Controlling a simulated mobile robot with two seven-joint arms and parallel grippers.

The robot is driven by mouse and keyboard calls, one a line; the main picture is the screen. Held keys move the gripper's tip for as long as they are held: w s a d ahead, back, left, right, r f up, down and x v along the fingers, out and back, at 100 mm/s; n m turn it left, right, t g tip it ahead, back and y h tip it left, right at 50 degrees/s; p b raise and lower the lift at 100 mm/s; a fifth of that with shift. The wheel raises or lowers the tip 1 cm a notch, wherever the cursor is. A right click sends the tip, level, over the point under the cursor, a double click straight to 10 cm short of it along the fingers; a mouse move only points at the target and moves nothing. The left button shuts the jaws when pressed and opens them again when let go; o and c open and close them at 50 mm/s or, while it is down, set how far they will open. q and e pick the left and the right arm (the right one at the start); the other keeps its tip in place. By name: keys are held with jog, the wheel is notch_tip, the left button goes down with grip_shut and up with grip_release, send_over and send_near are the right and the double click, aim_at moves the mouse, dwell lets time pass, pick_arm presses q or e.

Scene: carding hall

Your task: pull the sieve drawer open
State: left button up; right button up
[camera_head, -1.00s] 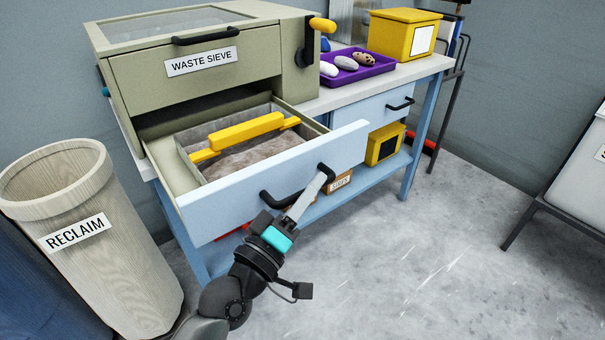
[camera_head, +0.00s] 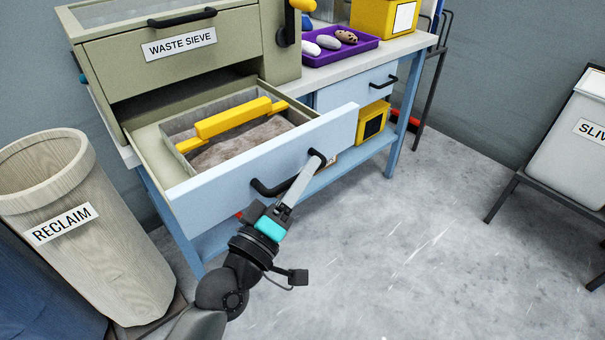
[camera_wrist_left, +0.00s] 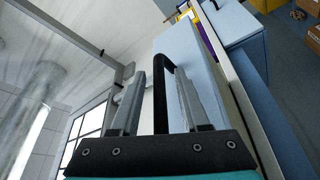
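The sieve drawer (camera_head: 225,192) has a pale blue front and stands well out of the green waste sieve cabinet (camera_head: 110,65). Inside it are grey-brown waste and a yellow bar (camera_head: 232,118). My left gripper (camera_head: 311,166) is at the right end of the drawer's black handle (camera_head: 262,188). My right gripper is not in view.
A reclaim bin (camera_head: 95,250) stands left of the drawer. A purple tray (camera_head: 340,50) and a yellow box (camera_head: 384,28) are on the bench top (camera_head: 400,47). A white sliver bin (camera_head: 575,135) stands at right. The floor (camera_head: 400,260) before the bench is clear.

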pick_arm(q)
jog(key=v, duration=1.5)
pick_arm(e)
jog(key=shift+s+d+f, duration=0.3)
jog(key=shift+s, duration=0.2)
pick_arm(q)
jog(key=shift+s, duration=0.1)
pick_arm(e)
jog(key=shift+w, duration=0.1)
